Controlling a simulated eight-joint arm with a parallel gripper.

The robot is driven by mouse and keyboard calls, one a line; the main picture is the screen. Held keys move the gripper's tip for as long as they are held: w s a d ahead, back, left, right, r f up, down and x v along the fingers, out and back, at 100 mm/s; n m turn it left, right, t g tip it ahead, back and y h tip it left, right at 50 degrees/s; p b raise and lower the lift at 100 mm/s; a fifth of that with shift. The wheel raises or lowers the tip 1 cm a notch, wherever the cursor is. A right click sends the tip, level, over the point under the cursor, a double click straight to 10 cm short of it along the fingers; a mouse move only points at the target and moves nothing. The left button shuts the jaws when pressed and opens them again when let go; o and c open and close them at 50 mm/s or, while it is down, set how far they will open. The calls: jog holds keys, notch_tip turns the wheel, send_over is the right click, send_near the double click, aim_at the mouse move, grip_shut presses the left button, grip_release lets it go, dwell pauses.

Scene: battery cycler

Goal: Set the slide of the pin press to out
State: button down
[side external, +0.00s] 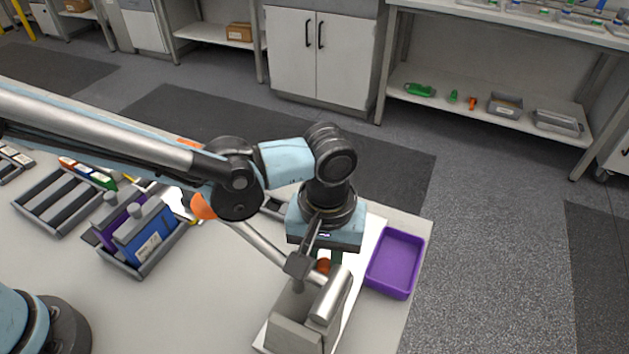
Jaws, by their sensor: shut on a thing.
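The pin press (295,322) is a grey block-shaped device near the table's front right edge, with a light metal cylinder (328,298) and a long bar reaching up to the left. An orange-red knob (323,266) shows at its back, partly hidden. My gripper (333,258) points down right over this back part, its fingers shut on what looks like the orange-red knob. My wrist and the press's bars hide most of the fingers. I cannot tell the slide's position from this view.
A purple tray (374,279) sits close to the right of the press, at the table edge. A grey rack with blue and purple modules (146,234) and an empty-slotted grey rack (65,202) stand at left. The table is clear left of the press.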

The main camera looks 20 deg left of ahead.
jog(key=w, duration=1.3)
jog(key=shift+w, duration=0.2)
jog(key=c, duration=0.9)
grip_release()
jog(key=shift+c, duration=0.2)
jog(key=shift+r, duration=0.1)
notch_tip(320, 180, up, 12)
jog(key=shift+a, duration=0.1)
